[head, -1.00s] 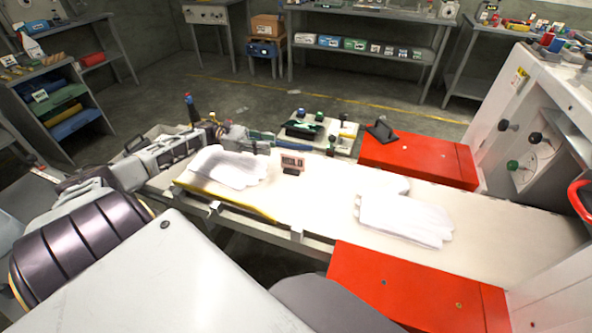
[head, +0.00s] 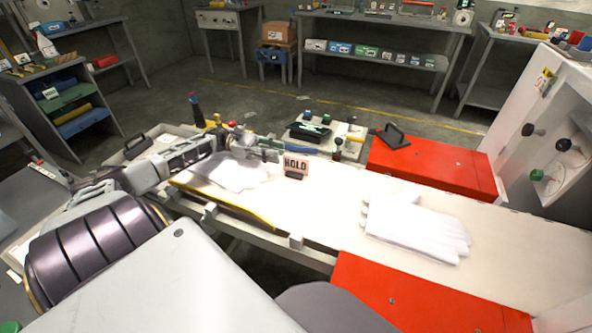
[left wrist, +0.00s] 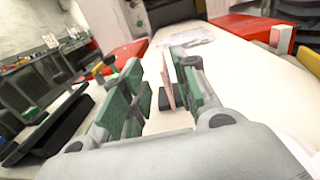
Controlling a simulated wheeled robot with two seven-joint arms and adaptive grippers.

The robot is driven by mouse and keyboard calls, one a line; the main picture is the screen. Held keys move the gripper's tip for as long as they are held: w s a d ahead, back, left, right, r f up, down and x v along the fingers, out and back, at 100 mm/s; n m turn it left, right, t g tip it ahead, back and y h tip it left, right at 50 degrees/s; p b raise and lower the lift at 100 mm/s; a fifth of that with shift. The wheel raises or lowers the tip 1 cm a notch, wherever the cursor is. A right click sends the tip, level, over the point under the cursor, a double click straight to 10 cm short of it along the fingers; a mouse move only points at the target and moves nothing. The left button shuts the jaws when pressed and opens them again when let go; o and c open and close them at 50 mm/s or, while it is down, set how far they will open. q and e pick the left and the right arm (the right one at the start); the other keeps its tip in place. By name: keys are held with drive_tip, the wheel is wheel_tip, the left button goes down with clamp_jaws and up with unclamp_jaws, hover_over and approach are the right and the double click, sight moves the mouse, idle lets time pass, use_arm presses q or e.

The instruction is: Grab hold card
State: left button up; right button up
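The hold card (head: 296,164) is a small pale pink card with dark lettering, standing upright in a dark base on the white bench top. My left gripper (head: 270,151) reaches in from the left, with its fingertips close by the card. In the left wrist view the card (left wrist: 167,78) is seen edge-on between the two green-padded fingers (left wrist: 160,95), with its dark base (left wrist: 176,97) below. My right gripper is not in view.
White gloves (head: 415,228) lie on the bench to the right; another white glove (head: 235,172) lies under my left arm. Red boxes (head: 432,163) flank the bench. A tray of tools (head: 320,138) sits behind the card. The bench between card and right gloves is clear.

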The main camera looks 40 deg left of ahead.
sight(296, 166)
use_arm(q)
drive_tip(key=shift+d, duration=0.1)
drive_tip(key=shift+x, duration=1.1)
drive_tip(key=shift+x, duration=2.6)
drive_tip(key=shift+f, duration=0.15)
clamp_jaws()
